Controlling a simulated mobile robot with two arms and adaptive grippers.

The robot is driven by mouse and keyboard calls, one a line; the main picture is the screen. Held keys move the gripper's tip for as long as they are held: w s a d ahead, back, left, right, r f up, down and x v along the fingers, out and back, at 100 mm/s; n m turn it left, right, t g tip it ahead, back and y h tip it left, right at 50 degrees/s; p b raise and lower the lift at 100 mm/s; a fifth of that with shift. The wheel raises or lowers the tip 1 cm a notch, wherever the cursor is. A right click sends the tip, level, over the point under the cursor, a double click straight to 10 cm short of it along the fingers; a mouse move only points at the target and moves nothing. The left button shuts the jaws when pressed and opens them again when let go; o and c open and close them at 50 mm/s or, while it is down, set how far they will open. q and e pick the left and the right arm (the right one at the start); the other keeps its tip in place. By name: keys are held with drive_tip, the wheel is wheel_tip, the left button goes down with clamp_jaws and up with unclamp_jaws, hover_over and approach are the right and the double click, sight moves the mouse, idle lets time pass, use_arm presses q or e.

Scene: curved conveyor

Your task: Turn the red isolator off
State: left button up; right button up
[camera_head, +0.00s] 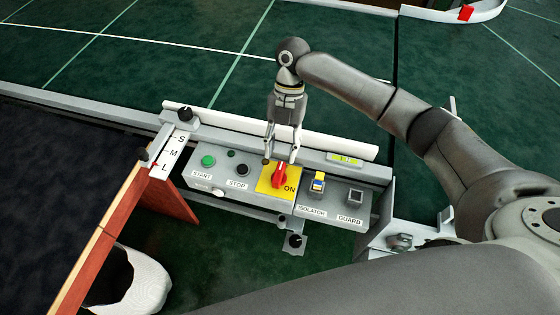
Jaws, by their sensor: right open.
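The red isolator (279,176) is a red rotary handle on a yellow square plate (267,187) in the middle of the grey control panel. The word ON shows to the right of the handle. The handle stands roughly upright in the picture, slightly tilted. My right gripper (281,157) points down just above the handle, its fingers open, one to each side of the handle's upper end. I cannot tell whether the fingers touch it. My left gripper is not in view.
On the panel are a green START button (208,161), a dark STOP button (242,170), a blue and yellow switch (317,183) and a GUARD switch (355,197). A white rail (330,146) runs behind. A dark conveyor belt (50,190) lies left.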

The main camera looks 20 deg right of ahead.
drive_tip(key=v, duration=0.5)
drive_tip(key=shift+w+r, duration=0.1)
drive_tip(key=shift+r, duration=0.05)
idle(0.3)
